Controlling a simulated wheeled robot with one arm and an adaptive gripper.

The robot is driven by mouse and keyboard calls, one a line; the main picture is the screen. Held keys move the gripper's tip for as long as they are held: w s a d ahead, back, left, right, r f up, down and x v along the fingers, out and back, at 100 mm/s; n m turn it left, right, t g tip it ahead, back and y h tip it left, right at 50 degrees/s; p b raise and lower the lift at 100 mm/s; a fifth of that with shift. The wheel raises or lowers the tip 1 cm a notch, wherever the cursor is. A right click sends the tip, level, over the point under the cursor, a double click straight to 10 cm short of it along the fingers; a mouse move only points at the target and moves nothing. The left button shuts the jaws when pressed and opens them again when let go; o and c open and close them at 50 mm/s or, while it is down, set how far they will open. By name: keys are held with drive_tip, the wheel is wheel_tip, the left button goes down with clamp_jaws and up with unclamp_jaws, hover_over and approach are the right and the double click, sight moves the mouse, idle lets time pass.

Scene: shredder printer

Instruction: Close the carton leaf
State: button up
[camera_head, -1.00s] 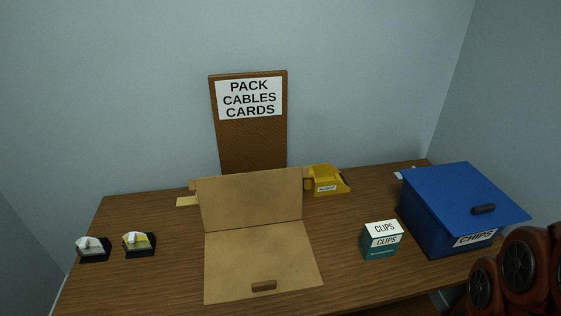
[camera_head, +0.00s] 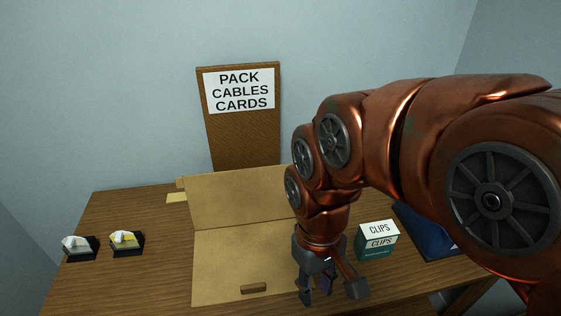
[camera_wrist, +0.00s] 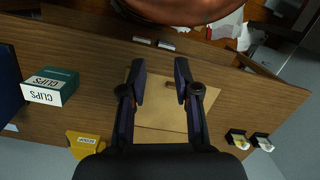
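The brown carton (camera_head: 240,265) is on the wooden table. One cardboard panel (camera_head: 240,197) stands raised at the back, and a flat panel in front bears a small brown handle (camera_head: 253,288). My gripper (camera_head: 332,289) points down in front of the carton's right side, with its fingers spread and nothing between them. In the wrist view my gripper (camera_wrist: 161,72) shows two separated fingers, with the carton (camera_wrist: 160,122) beyond them. My arm hides the carton's right edge in the head view. Contact with the cardboard cannot be told.
A green-and-white CLIPS box (camera_head: 376,240) stands right of the gripper. A blue bin (camera_head: 425,232) is partly behind my arm. Two small black trays (camera_head: 80,247) (camera_head: 127,243) sit at the left. A sign board (camera_head: 240,120) stands behind.

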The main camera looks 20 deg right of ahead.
drive_tip(key=w+r+n+y+p, duration=0.15)
drive_tip(key=w+r+n, duration=0.3)
drive_tip(key=w, duration=0.85)
drive_tip(key=w+r+n+y+p, duration=0.1)
drive_tip(key=w+r+n+y, duration=0.3)
drive_tip(key=w, duration=1)
drive_tip(key=w+d+f+n+p, duration=0.1)
drive_tip(key=w+d+f+n, duration=0.2)
drive_tip(key=w+d+f, duration=0.35)
drive_tip(key=w+d+f+n+p, duration=0.1)
drive_tip(key=w+d+f+n, duration=0.15)
drive_tip(key=w+d, duration=0.65)
drive_tip(key=shift+t+h, duration=0.4)
drive_tip(key=shift+h, duration=0.15)
drive_tip(key=shift+s+d+f+p, duration=0.1)
drive_tip(key=shift+s+f+p, duration=0.2)
drive_tip(key=shift+f, duration=0.8)
drive_tip(key=shift+s+d+f+p, duration=0.1)
drive_tip(key=shift+s+f, duration=0.35)
drive_tip(key=shift+f, duration=0.65)
drive_tip(key=shift+s+d+f+p, duration=0.1)
drive_tip(key=shift+s+f+p, duration=0.2)
drive_tip(key=shift+f, duration=0.8)
drive_tip(key=shift+a+f, duration=0.25)
drive_tip(key=shift+f, duration=0.45)
drive_tip(key=shift+c, duration=0.4)
clamp_jaws()
